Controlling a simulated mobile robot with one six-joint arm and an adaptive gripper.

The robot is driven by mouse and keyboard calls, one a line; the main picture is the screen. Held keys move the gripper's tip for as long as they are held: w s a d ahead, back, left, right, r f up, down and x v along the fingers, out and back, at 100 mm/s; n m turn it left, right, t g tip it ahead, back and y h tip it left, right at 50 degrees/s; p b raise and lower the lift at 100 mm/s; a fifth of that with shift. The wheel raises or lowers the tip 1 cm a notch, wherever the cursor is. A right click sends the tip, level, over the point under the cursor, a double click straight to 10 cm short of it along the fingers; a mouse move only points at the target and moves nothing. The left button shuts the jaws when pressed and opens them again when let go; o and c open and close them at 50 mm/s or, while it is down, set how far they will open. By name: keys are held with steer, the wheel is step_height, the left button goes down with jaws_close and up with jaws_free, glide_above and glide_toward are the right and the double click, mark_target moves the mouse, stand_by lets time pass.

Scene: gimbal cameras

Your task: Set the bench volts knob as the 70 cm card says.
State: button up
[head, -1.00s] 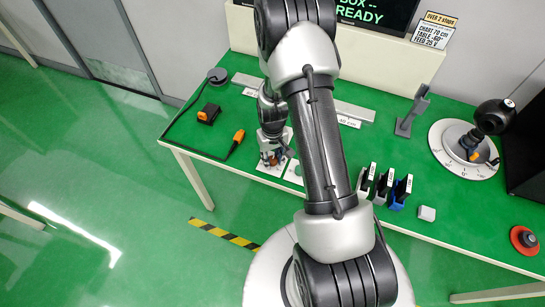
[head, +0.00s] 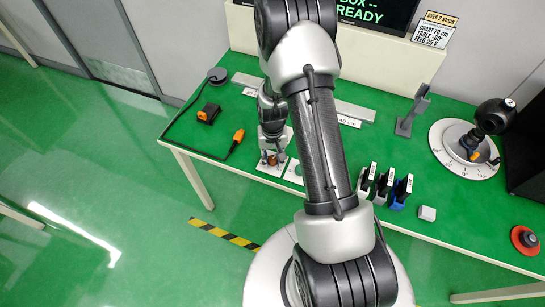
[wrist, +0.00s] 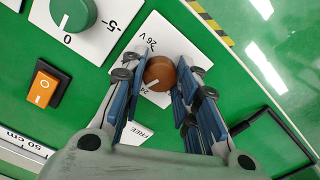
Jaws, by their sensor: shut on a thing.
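The brown knob (wrist: 159,74) sits on a white plate (wrist: 152,32) marked "26 V" above it and about "24" at its lower left. Its pale pointer line faces the lower left, near the 24 mark. My gripper (wrist: 158,78) has its blue-padded fingers on either side of the knob and is shut on it. In the head view my gripper (head: 272,156) is at the table's front left, over that plate. A card (head: 433,32) on the back ledge reads "CHART 70 cm", with a table line and a feed line that looks like 25.
A green knob (wrist: 72,14) with a 0 to -5 scale and an orange switch (wrist: 43,86) are close by. My arm hides the table's middle.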

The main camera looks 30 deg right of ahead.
mark_target(272, 159)
steer(key=m, duration=0.4)
steer(key=shift+m, duration=2)
steer(key=o, duration=1.1)
step_height(272, 159, up, 12)
